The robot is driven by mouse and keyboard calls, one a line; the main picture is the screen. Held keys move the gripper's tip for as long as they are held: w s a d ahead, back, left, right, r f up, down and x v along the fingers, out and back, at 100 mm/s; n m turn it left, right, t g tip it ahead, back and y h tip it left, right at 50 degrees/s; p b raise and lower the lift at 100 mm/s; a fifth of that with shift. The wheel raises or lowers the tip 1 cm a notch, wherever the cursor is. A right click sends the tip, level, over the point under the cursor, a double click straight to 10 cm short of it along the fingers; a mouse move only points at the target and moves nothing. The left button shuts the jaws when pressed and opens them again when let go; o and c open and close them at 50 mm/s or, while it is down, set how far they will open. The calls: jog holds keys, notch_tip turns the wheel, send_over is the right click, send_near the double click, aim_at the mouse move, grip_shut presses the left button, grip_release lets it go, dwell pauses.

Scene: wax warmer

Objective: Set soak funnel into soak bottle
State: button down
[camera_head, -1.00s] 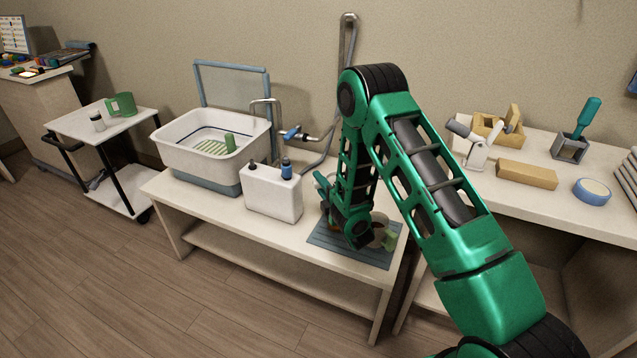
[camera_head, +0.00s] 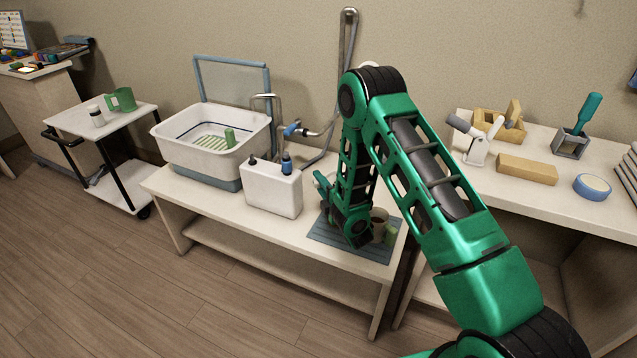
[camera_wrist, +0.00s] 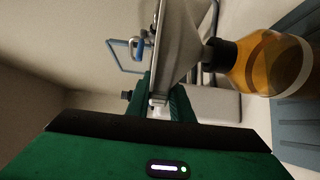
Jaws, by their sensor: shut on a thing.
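My gripper (camera_wrist: 160,104) is shut on the grey, cone-shaped soak funnel (camera_wrist: 180,45), held at the edge of its rim. The amber soak bottle (camera_wrist: 268,62) with a black neck is at the right of the wrist view, which is turned sideways. The funnel's narrow end meets the bottle's neck in this view; I cannot tell how far the spout is inside. In the head view my gripper (camera_head: 323,190) is low over the blue-grey mat (camera_head: 330,240). A pale bit of the funnel (camera_head: 323,178) shows beside it, and my arm hides the bottle.
A white tank (camera_head: 273,192) with bottle tops stands left of the mat, before a white basin (camera_head: 180,150). A tap (camera_head: 295,131) and hose are behind.

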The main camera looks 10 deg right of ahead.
jog(key=shift+f, duration=0.1)
jog(key=c, duration=1.2)
grip_release()
jog(key=shift+s+d, duration=0.1)
jog(key=shift+s, duration=0.1)
jog(key=shift+s, duration=0.3)
jog(key=shift+v, duration=1.8)
